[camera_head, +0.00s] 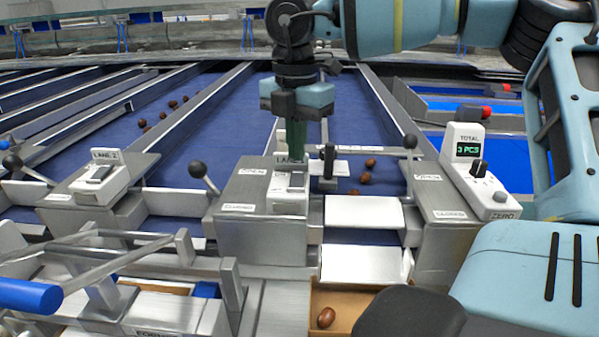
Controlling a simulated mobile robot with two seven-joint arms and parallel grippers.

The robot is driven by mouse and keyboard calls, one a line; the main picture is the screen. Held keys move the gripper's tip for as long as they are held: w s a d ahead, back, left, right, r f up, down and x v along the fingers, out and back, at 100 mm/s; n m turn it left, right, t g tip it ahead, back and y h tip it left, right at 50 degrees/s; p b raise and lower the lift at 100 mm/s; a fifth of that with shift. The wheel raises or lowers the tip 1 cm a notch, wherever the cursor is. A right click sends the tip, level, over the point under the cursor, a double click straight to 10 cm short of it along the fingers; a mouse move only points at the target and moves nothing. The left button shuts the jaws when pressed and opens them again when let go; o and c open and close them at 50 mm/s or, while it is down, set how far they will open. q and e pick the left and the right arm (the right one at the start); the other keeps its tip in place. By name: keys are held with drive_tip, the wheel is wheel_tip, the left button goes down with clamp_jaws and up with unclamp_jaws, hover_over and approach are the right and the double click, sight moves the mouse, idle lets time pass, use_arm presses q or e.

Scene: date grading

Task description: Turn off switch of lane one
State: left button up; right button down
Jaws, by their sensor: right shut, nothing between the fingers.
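The lane one switch (296,181) is a grey rocker on a small white box on top of the metal housing between the lanes. Its lane label (283,159) stands behind it and is partly covered by my gripper. My right gripper (297,153) comes down from above with its green fingers shut and empty. The fingertips are just above and behind the rocker, in front of the label. I cannot tell whether they touch the switch box. The rocker's on or off position is too small to tell. My left gripper is not in view.
A similar lane two switch (100,174) is at the left. Black-knobbed levers (200,172) stand beside the housings. A counter (466,150) showing 3 PCS is at the right. Several dates (366,178) lie on the blue belt, and one date (326,317) is in the box below.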

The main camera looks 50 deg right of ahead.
drive_tip(key=shift+r, duration=1.15)
